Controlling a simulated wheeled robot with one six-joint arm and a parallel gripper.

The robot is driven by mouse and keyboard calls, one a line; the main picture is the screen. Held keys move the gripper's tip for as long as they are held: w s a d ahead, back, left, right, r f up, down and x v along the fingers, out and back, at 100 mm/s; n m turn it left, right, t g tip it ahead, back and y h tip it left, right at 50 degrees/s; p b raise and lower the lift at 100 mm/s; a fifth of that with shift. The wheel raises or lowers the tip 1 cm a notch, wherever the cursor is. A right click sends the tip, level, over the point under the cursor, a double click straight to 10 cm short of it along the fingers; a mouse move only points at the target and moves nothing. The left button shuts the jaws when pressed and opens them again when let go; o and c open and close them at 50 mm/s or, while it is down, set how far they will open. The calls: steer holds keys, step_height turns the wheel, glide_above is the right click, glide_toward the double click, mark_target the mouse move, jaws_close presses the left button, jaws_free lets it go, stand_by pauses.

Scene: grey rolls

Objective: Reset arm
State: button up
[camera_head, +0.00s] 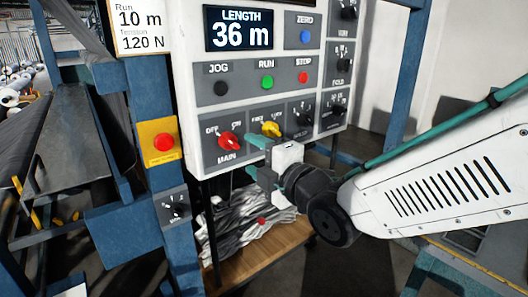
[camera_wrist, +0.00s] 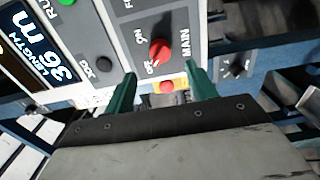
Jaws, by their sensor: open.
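My white arm reaches in from the right in the head view. My gripper (camera_head: 250,156) is at the lower edge of the control panel (camera_head: 185,80), near the red MAIN knob (camera_head: 229,141) and the yellow knob (camera_head: 271,129). In the wrist view my gripper's two green fingers (camera_wrist: 160,92) are spread apart with nothing held between them. The red MAIN knob (camera_wrist: 159,50) appears beyond the fingertips there. I cannot tell whether a finger touches the panel.
A red button on a yellow plate (camera_head: 163,142) sits on the blue post (camera_head: 150,95) left of the panel. A display (camera_head: 240,30) reads LENGTH 36 m. Below is a wooden surface (camera_head: 262,258) with crumpled grey material (camera_head: 240,225). Grey rollers stand at left.

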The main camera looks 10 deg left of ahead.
step_height(320, 180, down, 8)
steer(key=d+m+g+h, duration=0.2)
steer(key=d+m+h, duration=0.1)
steer(key=m+h, duration=0.15)
steer(key=s+d+f+m+g+h, duration=0.2)
steer(key=d+m+h, duration=0.15)
steer(key=d, duration=0.25)
steer(key=s+d+f+m+g+h, duration=0.1)
steer(key=d+f+m+h, duration=0.1)
steer(key=d+m, duration=0.35)
steer(key=s+d+r+m+g+h, duration=0.2)
steer(key=s+d+m, duration=0.5)
steer(key=d, duration=0.5)
steer(key=s+d+r+m+g+h, duration=0.1)
steer(key=s+d+r+m+g, duration=0.2)
steer(key=s+d+m, duration=0.4)
steer(key=s+d, duration=0.4)
steer(key=d, duration=0.1)
steer(key=shift+s+h, duration=0.25)
steer(key=shift+h, duration=0.15)
steer(key=shift+m, duration=0.25)
